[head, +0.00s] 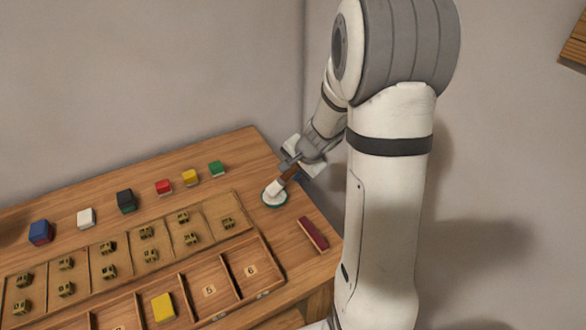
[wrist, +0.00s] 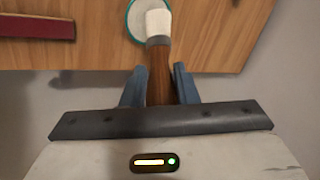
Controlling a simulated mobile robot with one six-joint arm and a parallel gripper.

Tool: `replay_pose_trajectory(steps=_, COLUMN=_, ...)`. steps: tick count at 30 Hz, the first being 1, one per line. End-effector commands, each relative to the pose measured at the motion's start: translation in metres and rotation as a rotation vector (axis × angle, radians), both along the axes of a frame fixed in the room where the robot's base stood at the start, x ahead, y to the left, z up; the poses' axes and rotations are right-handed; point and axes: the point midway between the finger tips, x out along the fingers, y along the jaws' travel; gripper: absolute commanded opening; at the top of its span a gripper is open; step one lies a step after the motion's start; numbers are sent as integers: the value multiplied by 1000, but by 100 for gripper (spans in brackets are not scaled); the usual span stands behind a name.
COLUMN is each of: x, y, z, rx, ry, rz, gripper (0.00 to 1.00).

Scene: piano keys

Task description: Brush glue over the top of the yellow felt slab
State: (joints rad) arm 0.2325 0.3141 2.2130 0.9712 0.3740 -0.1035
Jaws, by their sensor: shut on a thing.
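My gripper (head: 290,164) is shut on the brown handle of a brush (head: 284,178) at the right end of the table. In the wrist view, the blue fingers of my gripper (wrist: 158,88) stand on both sides of the handle, and the brush's white bristles (wrist: 158,22) point away from me. The bristles are at a round white dish with a teal rim (head: 274,203), also in the wrist view (wrist: 133,26); I cannot tell whether they touch its contents. The yellow felt slab (head: 164,307) lies in a front-row compartment, left of the one marked 5.
The wooden tray (head: 262,243) has small dark-and-yellow pieces in its back compartments; those marked 5 and 6 are empty. Several coloured blocks, including a green one (head: 216,168), line the back. A dark red bar (head: 313,235) lies right of the tray. A wall stands behind.

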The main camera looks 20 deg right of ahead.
Motion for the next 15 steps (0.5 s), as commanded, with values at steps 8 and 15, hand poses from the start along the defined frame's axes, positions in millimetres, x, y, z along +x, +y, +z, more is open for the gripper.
replay_pose_trajectory(steps=8, x=1, y=0, z=28, rx=0, ry=-4, rz=0, gripper=4)
replay_pose_trajectory(steps=15, x=1, y=0, z=47, rx=0, ry=-4, rz=-1, gripper=4)
